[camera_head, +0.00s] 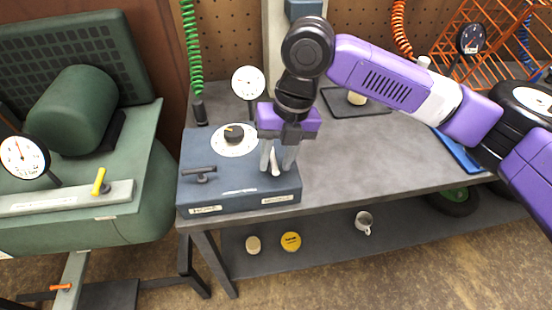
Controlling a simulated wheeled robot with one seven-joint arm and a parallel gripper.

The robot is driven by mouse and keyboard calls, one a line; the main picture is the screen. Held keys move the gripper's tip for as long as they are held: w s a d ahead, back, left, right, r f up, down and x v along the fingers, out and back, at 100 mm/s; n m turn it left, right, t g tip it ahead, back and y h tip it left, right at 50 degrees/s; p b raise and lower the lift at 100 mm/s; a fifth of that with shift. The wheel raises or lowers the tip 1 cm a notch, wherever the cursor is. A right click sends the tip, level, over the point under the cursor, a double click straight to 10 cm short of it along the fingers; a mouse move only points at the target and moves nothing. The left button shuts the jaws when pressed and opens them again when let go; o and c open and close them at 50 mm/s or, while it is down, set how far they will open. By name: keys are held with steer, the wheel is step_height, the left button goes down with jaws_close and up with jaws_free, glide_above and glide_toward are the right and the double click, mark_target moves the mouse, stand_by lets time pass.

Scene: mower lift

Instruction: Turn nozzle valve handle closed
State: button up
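The grey-blue control box (240,190) sits on the left end of the workbench. A dark lever handle (200,174) is on its top left, pointing sideways. A round white dial with a black knob (233,134) is at its back. A pale, narrow handle (275,166) shows at the right of its top, between the fingers of my gripper (278,168). The fingers point down and look apart, with a gap beside the handle; contact is hard to tell. The front labels are too small to read, so which handle is the nozzle valve is unclear.
A pressure gauge (248,83) rises behind the box. A green coiled hose (192,50) hangs at the back left. A green machine (85,150) with a yellow handle (99,182) stands at the left.

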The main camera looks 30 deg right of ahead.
steer(key=shift+f, duration=0.25)
steer(key=shift+c, duration=0.2)
jaws_close()
